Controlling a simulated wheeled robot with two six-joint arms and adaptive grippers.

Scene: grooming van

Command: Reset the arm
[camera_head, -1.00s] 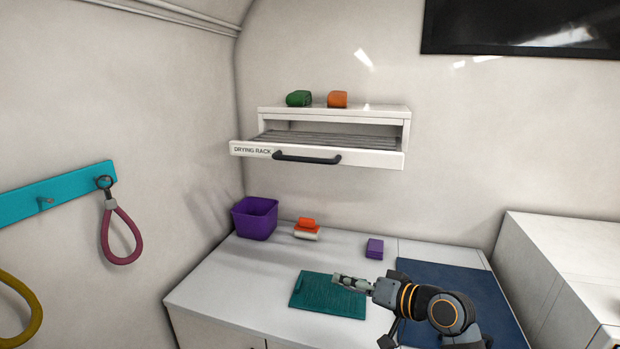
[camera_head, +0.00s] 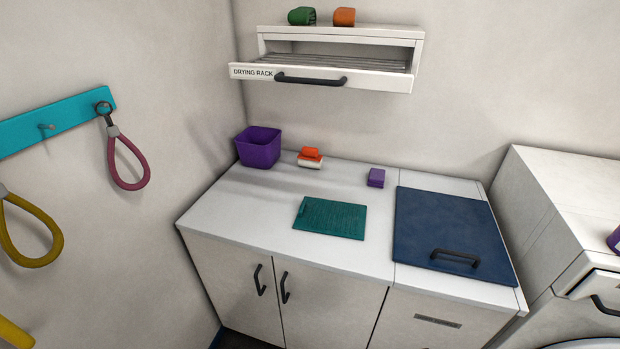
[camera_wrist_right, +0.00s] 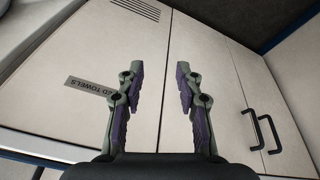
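My right gripper (camera_wrist_right: 162,95) shows in the right wrist view. Its two fingers with purple pads are apart, with nothing between them. Behind it are white cabinet doors with black handles (camera_wrist_right: 262,130) and a grey label (camera_wrist_right: 92,87) whose visible text reads "ED TOWELS". Neither of my arms shows in the head view. My left gripper is not in view.
The white counter (camera_head: 250,215) carries a purple bin (camera_head: 258,148), an orange and white item (camera_head: 310,158), a purple block (camera_head: 376,177), a teal mat (camera_head: 330,218) and a blue lid (camera_head: 455,225). The drying rack drawer (camera_head: 330,78) above is pulled out.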

